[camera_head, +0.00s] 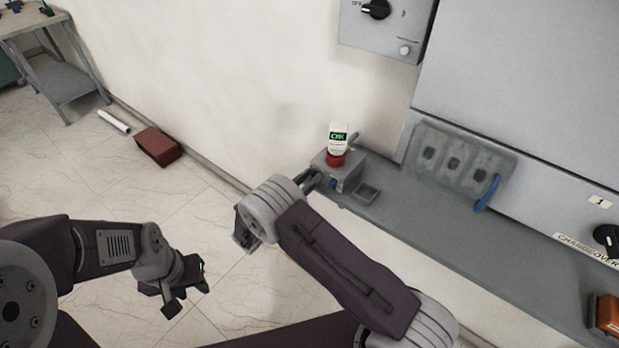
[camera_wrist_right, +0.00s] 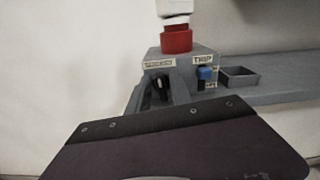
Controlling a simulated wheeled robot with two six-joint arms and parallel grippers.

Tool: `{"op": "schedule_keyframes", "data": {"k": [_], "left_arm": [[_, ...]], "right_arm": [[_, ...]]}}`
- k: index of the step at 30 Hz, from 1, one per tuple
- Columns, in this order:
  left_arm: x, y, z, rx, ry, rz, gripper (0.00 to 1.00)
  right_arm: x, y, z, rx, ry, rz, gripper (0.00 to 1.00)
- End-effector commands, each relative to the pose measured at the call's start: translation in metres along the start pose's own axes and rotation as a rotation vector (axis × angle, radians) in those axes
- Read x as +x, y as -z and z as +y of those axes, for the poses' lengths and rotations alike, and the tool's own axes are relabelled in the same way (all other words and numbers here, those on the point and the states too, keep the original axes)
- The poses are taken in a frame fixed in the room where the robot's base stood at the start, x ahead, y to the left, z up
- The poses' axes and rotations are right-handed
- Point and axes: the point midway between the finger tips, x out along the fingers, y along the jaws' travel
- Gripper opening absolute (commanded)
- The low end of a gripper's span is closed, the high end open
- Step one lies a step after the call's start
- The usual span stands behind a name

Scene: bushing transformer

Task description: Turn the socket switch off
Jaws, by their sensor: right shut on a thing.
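A small grey socket box (camera_head: 338,169) stands on the grey ledge, with a red cap (camera_head: 336,158) and a white and green "OK" unit on top. A black and white switch (camera_wrist_right: 157,88) sits under the left label. My right gripper (camera_head: 310,182) reaches the box's front left and is shut on the switch; its fingertips are mostly hidden. My left gripper (camera_head: 183,293) hangs over the floor, away from the box; its jaw gap is unclear.
A small open grey tray (camera_head: 366,194) is on the ledge right of the box. A grey panel with three sockets (camera_head: 456,160) and a blue handle (camera_head: 487,193) is further right. A control box with a black knob (camera_head: 376,9) hangs above. Floor at left is mostly clear.

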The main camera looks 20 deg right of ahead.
Motion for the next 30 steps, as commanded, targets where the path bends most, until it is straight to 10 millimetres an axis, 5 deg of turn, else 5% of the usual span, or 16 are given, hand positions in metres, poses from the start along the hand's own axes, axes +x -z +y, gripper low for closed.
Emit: {"op": "schedule_keyframes", "data": {"k": [30], "left_arm": [[-0.022, 0.002, 0.0, 0.0, 0.0, 0.0, 0.36]], "right_arm": [[0.0, 0.003, 0.009, -0.938, 0.0, -0.002, 0.0]]}}
